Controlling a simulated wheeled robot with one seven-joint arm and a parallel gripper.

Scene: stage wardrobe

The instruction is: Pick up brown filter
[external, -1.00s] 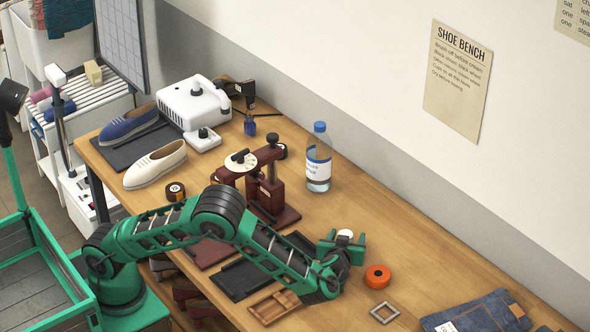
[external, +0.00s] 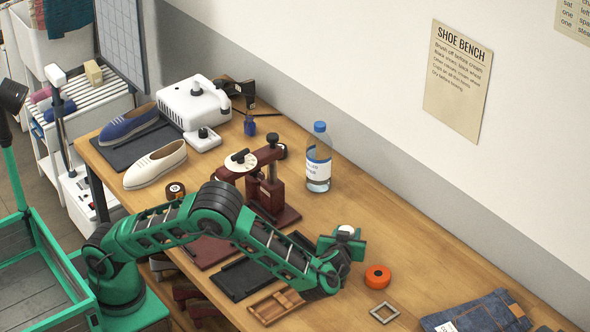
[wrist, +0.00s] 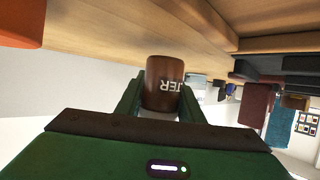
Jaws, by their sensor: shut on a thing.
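The brown filter (wrist: 162,82) is a short dark brown cylinder with pale lettering that reads upside down in the wrist view. It sits between the two green fingers of my gripper (wrist: 160,98), which is shut on it. In the external view my gripper (external: 342,244) is over the right part of the bench, left of an orange roll. A round white end (external: 347,230) shows between the fingers there, and the filter's brown side is mostly hidden by them.
The orange roll (external: 377,276) and a grey square frame (external: 384,312) lie close to the gripper. Folded denim (external: 478,314) is at the lower right. A water bottle (external: 318,160) and a dark red press (external: 267,190) stand farther back. The bench strip along the wall is clear.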

